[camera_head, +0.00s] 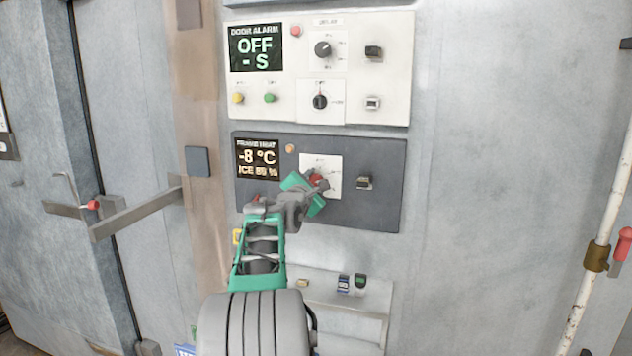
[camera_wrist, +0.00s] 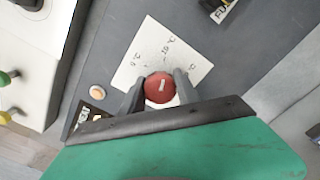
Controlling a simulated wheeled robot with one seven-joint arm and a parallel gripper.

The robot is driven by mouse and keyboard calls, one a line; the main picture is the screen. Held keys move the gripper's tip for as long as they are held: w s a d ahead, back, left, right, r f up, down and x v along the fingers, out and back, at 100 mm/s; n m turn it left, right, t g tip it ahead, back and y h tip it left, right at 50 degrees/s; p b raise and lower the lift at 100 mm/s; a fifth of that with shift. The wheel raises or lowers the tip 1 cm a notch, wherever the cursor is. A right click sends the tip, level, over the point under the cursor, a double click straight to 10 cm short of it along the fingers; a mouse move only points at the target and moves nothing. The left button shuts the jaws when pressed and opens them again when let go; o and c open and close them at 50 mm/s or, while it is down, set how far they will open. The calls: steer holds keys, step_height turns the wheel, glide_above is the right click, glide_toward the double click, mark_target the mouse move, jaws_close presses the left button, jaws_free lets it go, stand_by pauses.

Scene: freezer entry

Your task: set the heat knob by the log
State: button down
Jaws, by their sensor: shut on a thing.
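The red heat knob (camera_wrist: 160,88) sits on a white dial plate (camera_wrist: 150,55) with temperature marks. In the wrist view its pale pointer line shows on its face. My gripper (camera_wrist: 160,90) is shut on the knob, one dark finger on each side. In the head view my gripper (camera_head: 316,184) covers much of the knob at the dark grey frame heat panel (camera_head: 385,213). The panel's display (camera_head: 257,158) reads -8 °C and ICE with a number that is hard to read. The log is not clearly identifiable.
Above is the white door alarm panel (camera_head: 390,90) with its own knobs and buttons. A switch (camera_head: 364,182) sits right of the dial. Below is a pale ledge (camera_head: 335,300) with small items. The door handle bar (camera_head: 135,215) juts out at left; a pipe (camera_head: 600,235) stands at right.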

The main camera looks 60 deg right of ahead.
steer(key=c, duration=0.9)
jaws_free()
steer(key=shift+a, duration=0.1)
steer(key=s+a+b, duration=0.1)
steer(key=a+b, duration=0.1)
steer(key=a, duration=0.5)
steer(key=shift+a+b, duration=0.3)
steer(key=shift+b, duration=0.05)
steer(key=shift+s, duration=0.15)
